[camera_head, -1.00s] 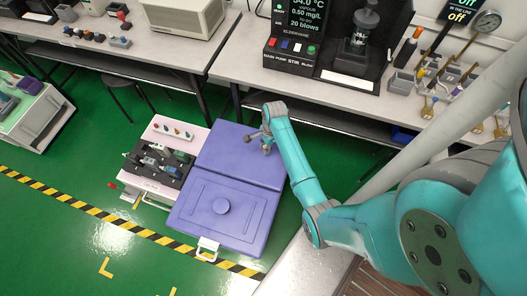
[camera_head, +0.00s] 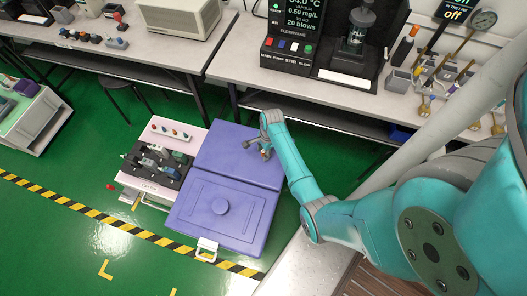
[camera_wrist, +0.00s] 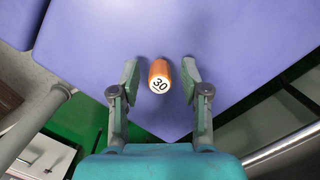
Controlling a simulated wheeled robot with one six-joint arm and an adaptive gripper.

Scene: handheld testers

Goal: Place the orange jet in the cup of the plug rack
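In the wrist view, the orange jet (camera_wrist: 160,84) is a short orange cylinder with a white end marked "30". It sits over the purple lid, between the two fingers of my gripper (camera_wrist: 159,80). The fingers are open, with a gap on each side of the jet. In the head view, my gripper (camera_head: 256,148) is low over the back part of the purple lidded box (camera_head: 190,226); the jet is too small to make out there. A pale strip with several coloured plugs (camera_head: 158,125) on the pink cart may be the plug rack; I cannot make out its cup.
A black tray of testers (camera_head: 133,170) lies on the pink cart, left of the purple box. The back bench (camera_head: 235,62) carries a black instrument (camera_head: 285,60) and grey holders with brass tools (camera_head: 400,80). The green floor (camera_head: 60,230) at front left is mostly clear.

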